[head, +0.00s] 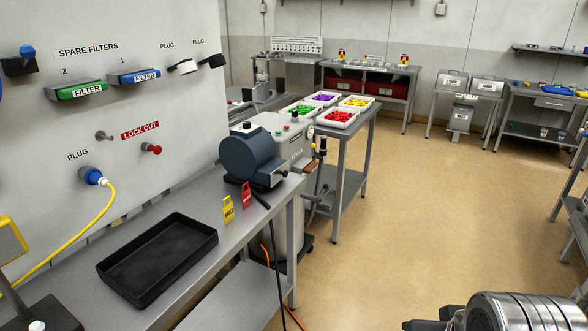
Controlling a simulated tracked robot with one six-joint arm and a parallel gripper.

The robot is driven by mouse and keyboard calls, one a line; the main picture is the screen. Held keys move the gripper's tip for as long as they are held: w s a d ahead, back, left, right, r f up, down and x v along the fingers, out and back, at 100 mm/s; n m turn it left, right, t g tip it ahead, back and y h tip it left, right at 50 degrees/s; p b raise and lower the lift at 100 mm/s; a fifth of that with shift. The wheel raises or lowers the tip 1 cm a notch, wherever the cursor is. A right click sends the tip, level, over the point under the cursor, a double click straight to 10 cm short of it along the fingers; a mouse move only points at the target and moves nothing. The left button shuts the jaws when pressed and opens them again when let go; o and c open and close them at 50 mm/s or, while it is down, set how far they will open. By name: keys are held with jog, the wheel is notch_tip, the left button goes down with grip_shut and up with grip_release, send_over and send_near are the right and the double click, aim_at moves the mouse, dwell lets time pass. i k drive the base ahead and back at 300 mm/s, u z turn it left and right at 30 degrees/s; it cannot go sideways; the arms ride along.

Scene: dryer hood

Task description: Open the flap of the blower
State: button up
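A dark blue-grey drum-shaped housing (250,157), which looks like the blower, stands at the far end of the grey workbench in the head view. Its rounded side faces me, and a dark block sits at its lower right. I cannot make out a separate flap or tell whether one is open. A black rod or cable runs down from its base over the bench edge. A silver, ribbed part of my arm (525,312) shows at the bottom right, far from the blower. I cannot make out my gripper's fingers in this view.
A black tray (158,258) lies on the bench. Yellow (228,209) and red (246,195) tags stand near the blower. A wall panel with filters (82,91) and a yellow cable (88,232) is at left. A grey machine (290,140) stands behind.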

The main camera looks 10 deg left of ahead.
aim_at(282, 171)
jog(key=u, duration=0.25)
jog(key=i, duration=0.7)
jog(key=u, duration=1)
jog(key=i, duration=0.75)
jog(key=u, duration=0.4)
